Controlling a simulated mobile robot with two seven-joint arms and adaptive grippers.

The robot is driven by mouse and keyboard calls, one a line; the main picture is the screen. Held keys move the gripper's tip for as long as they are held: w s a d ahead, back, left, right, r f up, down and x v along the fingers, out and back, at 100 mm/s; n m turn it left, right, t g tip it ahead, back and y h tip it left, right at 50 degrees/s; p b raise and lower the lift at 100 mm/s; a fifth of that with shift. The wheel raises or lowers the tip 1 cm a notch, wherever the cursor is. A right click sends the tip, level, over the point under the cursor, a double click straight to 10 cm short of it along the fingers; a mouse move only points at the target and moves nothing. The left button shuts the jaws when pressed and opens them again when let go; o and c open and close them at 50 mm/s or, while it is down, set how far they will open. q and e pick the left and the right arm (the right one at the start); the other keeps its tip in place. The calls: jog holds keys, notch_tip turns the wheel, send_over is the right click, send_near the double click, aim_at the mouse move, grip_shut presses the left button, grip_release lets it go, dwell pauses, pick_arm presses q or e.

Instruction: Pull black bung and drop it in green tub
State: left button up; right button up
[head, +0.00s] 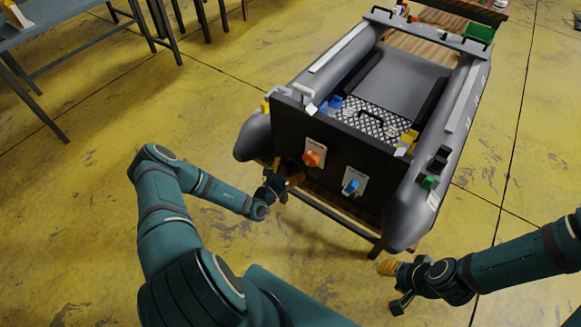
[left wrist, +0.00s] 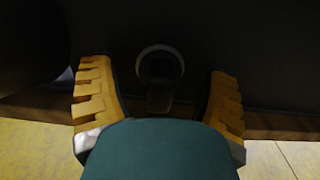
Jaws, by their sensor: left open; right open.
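The black bung (left wrist: 160,82), with a ring-shaped pull, shows in the left wrist view against the dark transom (head: 330,178). My left gripper (left wrist: 160,105) is open, with one orange-padded finger on each side of the bung and a gap to both. In the head view my left gripper (head: 283,178) is at the transom's lower left, and I cannot make out the bung there. The green tub (head: 479,33) is at the far right end of the grey boat (head: 400,85). My right gripper (head: 392,285) is open and empty, in front of the boat's right tube.
An orange knob (head: 313,154) and a blue knob (head: 353,187) sit on white plates on the transom. A white clamp-like handle (head: 304,91) stands on its top left. A grey bench (head: 60,30) is at the upper left. The yellow floor on the left is open.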

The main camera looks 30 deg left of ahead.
aim_at(286, 172)
dwell(0.3)
pick_arm(q)
grip_shut()
jog(key=shift+r, duration=0.1)
jog(key=shift+s, duration=0.25)
jog(key=shift+s+p, duration=0.3)
jog(key=shift+p, duration=0.05)
jog(key=shift+s+a+p, duration=0.15)
jog(key=shift+s+p, duration=0.3)
jog(key=shift+s, duration=0.8)
jog(key=shift+s+a+p, duration=0.1)
jog(key=shift+s+p, duration=0.35)
jog(key=shift+s, duration=0.8)
